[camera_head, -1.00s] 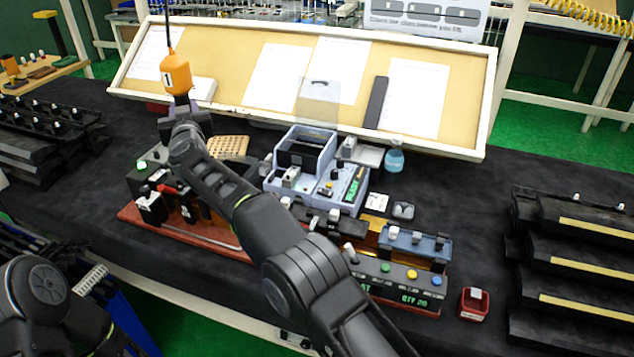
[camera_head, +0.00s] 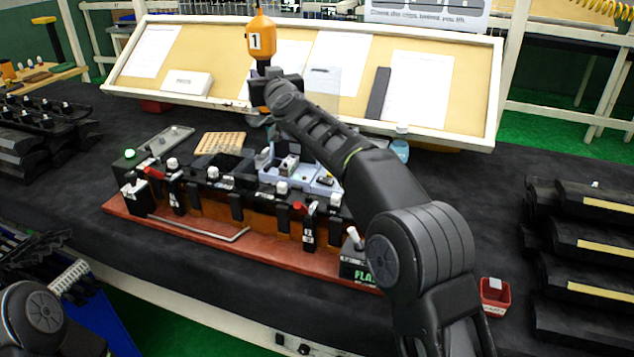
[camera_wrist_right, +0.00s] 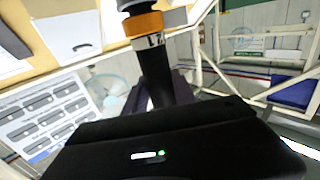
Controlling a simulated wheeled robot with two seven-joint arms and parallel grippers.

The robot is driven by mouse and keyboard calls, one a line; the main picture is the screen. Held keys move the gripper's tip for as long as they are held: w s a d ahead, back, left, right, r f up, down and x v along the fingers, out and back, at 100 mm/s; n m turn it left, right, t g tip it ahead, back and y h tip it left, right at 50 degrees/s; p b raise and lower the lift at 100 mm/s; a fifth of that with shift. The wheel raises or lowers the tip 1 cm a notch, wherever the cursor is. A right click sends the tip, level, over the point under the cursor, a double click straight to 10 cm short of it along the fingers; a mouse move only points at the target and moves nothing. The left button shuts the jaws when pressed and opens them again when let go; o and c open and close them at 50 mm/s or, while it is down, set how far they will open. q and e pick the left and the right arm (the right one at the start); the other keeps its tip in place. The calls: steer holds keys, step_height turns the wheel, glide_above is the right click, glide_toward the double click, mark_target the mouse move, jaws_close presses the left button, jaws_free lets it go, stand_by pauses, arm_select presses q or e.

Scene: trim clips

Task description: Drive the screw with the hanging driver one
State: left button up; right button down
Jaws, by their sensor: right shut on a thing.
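The hanging driver (camera_head: 261,40) has an orange body marked 1, with its dark lower part in my right gripper (camera_head: 266,84). It is upright, above the back of the bench in front of the sloped board. In the right wrist view, the driver (camera_wrist_right: 154,62) shows as a dark shaft with an orange band between the jaws. The right gripper is shut on it. A work fixture on a red base (camera_head: 160,228), with several clamps, stands below and nearer. I cannot make out the screw. My left gripper is out of view; only part of that arm shows at lower left.
The sloped board (camera_head: 215,60) with papers stands behind. A grey-blue device (camera_head: 310,178) is partly hidden by my right arm. A small red bin (camera_head: 495,294) sits at right, near stacked black racks (camera_head: 590,250).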

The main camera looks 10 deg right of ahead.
steer(key=d+f+b, duration=0.3)
steer(key=f+b, duration=0.3)
steer(key=shift+d+f+b, duration=0.15)
steer(key=shift+d+b, duration=0.15)
steer(key=shift+b, duration=0.05)
steer(key=shift+f, duration=0.25)
stand_by(1.0)
steer(key=shift+r, duration=0.1)
step_height(320, 180, up, 6)
steer(key=p, duration=0.6)
stand_by(0.9)
